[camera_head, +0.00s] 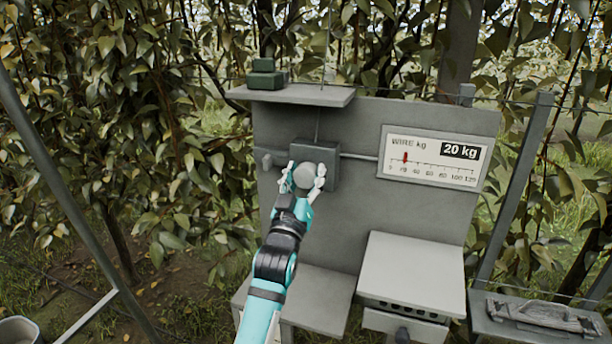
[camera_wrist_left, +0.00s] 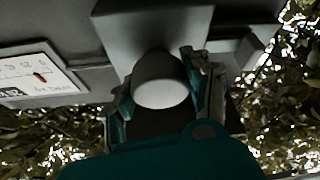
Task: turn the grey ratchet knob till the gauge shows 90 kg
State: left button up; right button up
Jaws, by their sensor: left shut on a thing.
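The grey ratchet knob (camera_head: 306,176) sits on the front of a dark grey box on the upright panel. My left gripper (camera_head: 305,181) is shut on the knob, with one finger on each side of it. In the left wrist view the knob (camera_wrist_left: 161,80) shows as a pale round end between the fingers of my left gripper (camera_wrist_left: 163,95). The gauge (camera_head: 434,158) is a white plate to the right, marked WIRE kg. Its readout says 20 kg and its red pointer stands near the 20 mark. The gauge (camera_wrist_left: 38,75) also shows in the left wrist view, upside down. My right gripper is not in view.
A small green block (camera_head: 266,77) lies on the shelf (camera_head: 300,95) above the knob. A grey box with a drawer (camera_head: 412,275) stands below the gauge. A side ledge (camera_head: 540,318) holds a tool. Slanted posts and leafy branches stand at both sides.

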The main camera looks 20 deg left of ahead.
pick_arm(q)
jog(key=shift+c, duration=1.4)
jog(key=shift+m, duration=0.3)
